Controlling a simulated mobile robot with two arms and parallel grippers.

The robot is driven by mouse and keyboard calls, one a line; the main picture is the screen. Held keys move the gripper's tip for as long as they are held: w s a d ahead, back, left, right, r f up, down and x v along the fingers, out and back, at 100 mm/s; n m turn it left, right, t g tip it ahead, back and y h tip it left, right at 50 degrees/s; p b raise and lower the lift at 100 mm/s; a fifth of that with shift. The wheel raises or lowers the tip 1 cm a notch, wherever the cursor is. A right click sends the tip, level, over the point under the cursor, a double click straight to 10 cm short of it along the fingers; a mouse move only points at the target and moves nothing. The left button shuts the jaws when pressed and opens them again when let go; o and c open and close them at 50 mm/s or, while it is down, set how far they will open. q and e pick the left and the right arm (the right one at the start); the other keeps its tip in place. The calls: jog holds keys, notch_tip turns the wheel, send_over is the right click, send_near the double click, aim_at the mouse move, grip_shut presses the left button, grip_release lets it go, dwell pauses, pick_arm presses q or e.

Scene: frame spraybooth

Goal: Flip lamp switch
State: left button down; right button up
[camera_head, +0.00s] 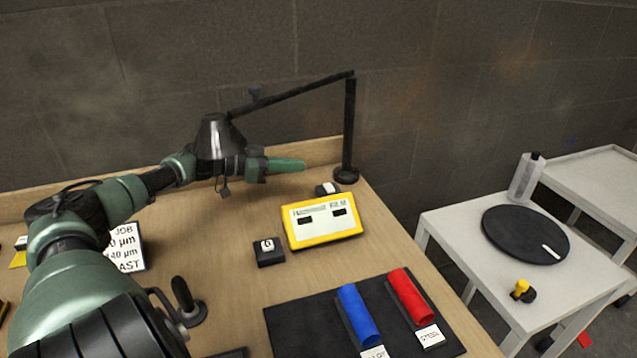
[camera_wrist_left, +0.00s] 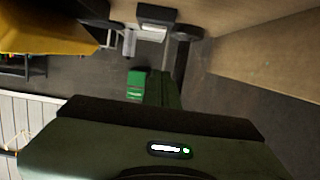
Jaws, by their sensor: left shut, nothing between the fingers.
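The black desk lamp stands at the back of the bench, with its cone shade (camera_head: 217,132) at the left, a long arm and a post on a round base (camera_head: 346,176). A small dark switch box with a pale top (camera_head: 328,188) sits beside the base, at its front left. It also shows at the top of the left wrist view (camera_wrist_left: 157,17). My left gripper (camera_head: 303,165) is shut and empty, its green fingers pointing right. In the picture it is just above and left of the switch, apart from it. My left wrist partly overlaps the shade's lower edge.
A dark mat (camera_head: 300,325) holds a blue and a red roll. A white cart (camera_head: 440,222) stands at right.

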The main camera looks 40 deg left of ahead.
pick_arm(q)
jog(key=w, duration=0.2)
send_over(319, 188)
jog(key=shift+w+f, duration=0.15)
jog(key=shift+f, duration=0.6)
notch_tip(319, 188, down, 3)
jog(key=shift+f, duration=0.6)
jog(key=shift+s, duration=0.2)
